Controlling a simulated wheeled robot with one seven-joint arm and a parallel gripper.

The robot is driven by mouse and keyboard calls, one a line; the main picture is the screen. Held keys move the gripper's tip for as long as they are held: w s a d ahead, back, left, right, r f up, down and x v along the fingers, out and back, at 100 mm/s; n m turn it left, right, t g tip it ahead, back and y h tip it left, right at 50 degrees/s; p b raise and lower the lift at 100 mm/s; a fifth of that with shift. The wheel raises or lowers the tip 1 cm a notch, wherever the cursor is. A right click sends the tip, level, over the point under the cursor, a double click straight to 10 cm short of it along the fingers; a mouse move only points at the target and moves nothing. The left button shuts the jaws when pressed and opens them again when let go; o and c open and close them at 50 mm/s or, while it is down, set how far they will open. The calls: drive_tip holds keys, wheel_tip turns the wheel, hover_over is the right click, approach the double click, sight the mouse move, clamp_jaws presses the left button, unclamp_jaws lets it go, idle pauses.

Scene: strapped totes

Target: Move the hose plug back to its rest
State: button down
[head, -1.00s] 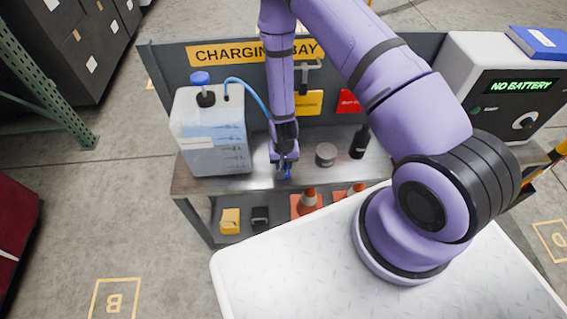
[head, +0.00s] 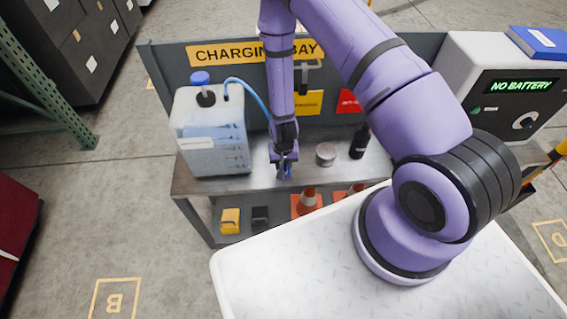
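The blue hose (head: 247,86) rises from the top of a translucent tank (head: 212,140) with a blue cap, arches right and drops behind my forearm. My gripper (head: 285,172) points down, low over the front of the metal bench (head: 225,184). A small blue piece, which looks like the hose plug (head: 289,172), shows at my fingertips. It is too small and too covered to tell whether the fingers are shut on it. I cannot make out the plug's rest with certainty. A grey bracket (head: 310,64) is on the back panel.
A grey tin (head: 326,154) and a dark bottle (head: 359,142) stand right of my gripper. A charger box reading "NO BATTERY" (head: 500,92) is at the right. Orange cones (head: 308,199) and a yellow container (head: 230,220) are on the shelf below.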

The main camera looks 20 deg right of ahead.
drive_tip(key=shift+f, duration=0.5)
drive_tip(key=c, duration=0.8)
unclamp_jaws()
drive_tip(key=shift+o, duration=0.2)
wheel_tip(320, 180, up, 11)
drive_tip(key=shift+f, duration=0.1)
